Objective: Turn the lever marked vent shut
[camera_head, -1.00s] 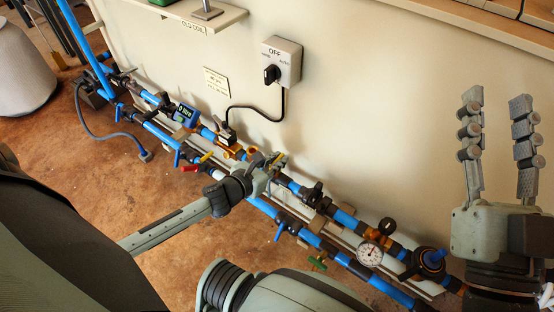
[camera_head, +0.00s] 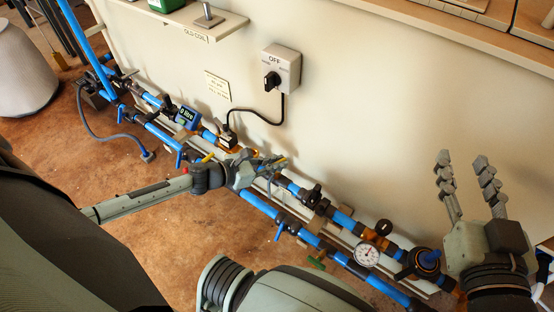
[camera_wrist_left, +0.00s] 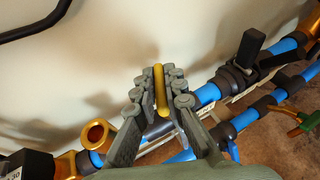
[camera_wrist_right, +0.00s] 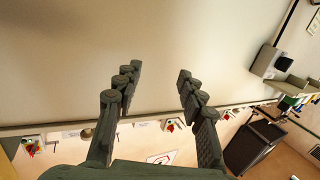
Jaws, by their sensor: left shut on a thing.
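My left gripper (camera_head: 266,166) is at the upper blue pipe run (camera_head: 345,219), right of the amber fitting. In the left wrist view its fingers (camera_wrist_left: 162,92) are shut on a slim yellow lever (camera_wrist_left: 162,98), which stands between them. The lever's base and any marking on it are hidden by the fingers. My right gripper (camera_head: 464,186) is raised in front of the wall at the right, open and empty. Its spread fingers also show in the right wrist view (camera_wrist_right: 155,95).
Another yellow lever (camera_head: 206,158) sits left along the pipes. Blue levers (camera_head: 280,230), a green lever (camera_head: 316,262) and a pressure gauge (camera_head: 367,254) are close by. A switch box (camera_head: 281,68) hangs on the wall above, its cable running to the pipes. Wall space between the grippers is clear.

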